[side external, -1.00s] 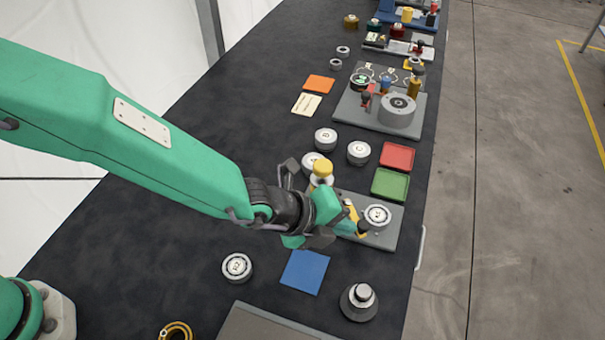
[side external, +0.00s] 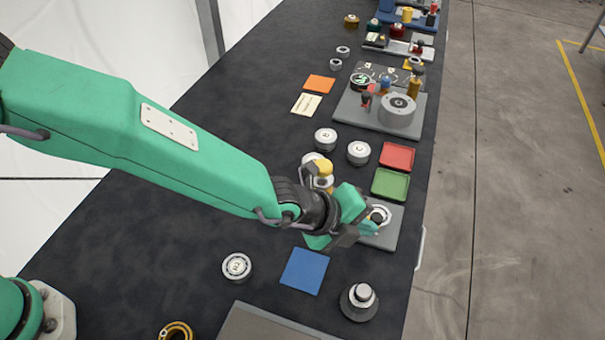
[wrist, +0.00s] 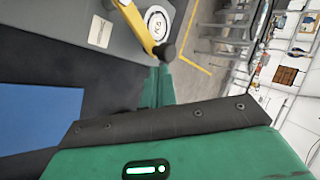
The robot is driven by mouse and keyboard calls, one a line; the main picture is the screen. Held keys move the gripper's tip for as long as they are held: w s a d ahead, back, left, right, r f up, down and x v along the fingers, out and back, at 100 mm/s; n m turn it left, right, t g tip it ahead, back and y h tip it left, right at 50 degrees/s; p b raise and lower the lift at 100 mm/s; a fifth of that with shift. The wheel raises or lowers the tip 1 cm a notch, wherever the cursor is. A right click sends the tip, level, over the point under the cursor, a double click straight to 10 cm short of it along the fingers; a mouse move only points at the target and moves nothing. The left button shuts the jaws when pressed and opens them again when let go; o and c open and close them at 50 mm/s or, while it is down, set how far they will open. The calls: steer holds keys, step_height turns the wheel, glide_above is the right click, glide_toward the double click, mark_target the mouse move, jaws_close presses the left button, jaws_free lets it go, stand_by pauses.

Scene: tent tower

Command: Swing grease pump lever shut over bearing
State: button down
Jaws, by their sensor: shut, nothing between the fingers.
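In the side view the bearing (side external: 384,211) is partly covered by my gripper (side external: 352,232), which also hides most of the lever. My gripper is shut and empty, low beside the lever. Contact with the lever is not visible.
A blue square (side external: 304,271) and bearing K2 (side external: 237,266) lie on the near side. A grey stepped cylinder (side external: 360,301) stands at the near right. Green (side external: 390,184) and red (side external: 397,155) trays and several loose bearings lie beyond the plate.

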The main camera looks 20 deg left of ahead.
steer(key=shift+w+d, duration=0.65)
steer(key=shift+d, duration=0.15)
steer(key=shift+w+d, duration=0.55)
steer(key=shift+w, duration=0.2)
steer(key=shift+r, duration=0.15)
stand_by(1.0)
steer(key=v, duration=0.7)
steer(key=shift+s+a, duration=0.15)
steer(key=shift+a, duration=0.05)
